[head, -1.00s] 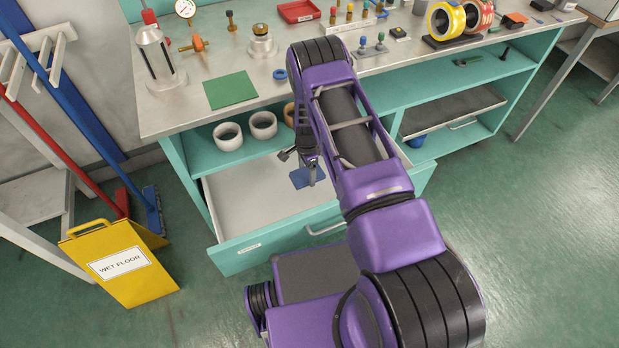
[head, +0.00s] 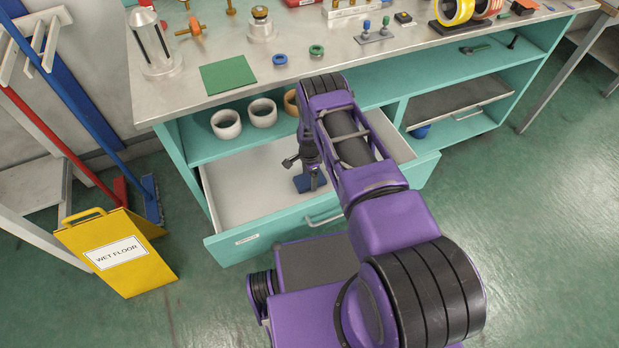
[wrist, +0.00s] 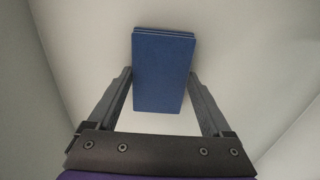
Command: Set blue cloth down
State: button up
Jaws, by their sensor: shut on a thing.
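The blue cloth (wrist: 163,75) is a folded, layered rectangle between the two fingers of my gripper (wrist: 162,88) in the wrist view. The fingers are shut on its two sides. In the head view the cloth (head: 308,182) shows as a small blue patch below my gripper (head: 312,172), inside the open drawer (head: 245,192). The drawer's pale floor lies behind the cloth. I cannot tell whether the cloth touches the floor. My arm hides part of the drawer's right side.
The left of the drawer is bare. White tape rolls (head: 226,124) stand on the shelf above it. A green sheet (head: 228,75) and small rings lie on the steel worktop (head: 330,58). A yellow wet floor sign (head: 118,255) stands at the left.

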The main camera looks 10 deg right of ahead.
aim_at(310, 179)
jog(key=shift+f, duration=0.15)
jog(key=o, duration=1.3)
jog(key=shift+c, duration=0.2)
notch_tip(310, 179, up, 12)
jog(key=p, duration=0.2)
jog(key=shift+r, duration=0.2)
jog(key=shift+w+d, duration=0.1)
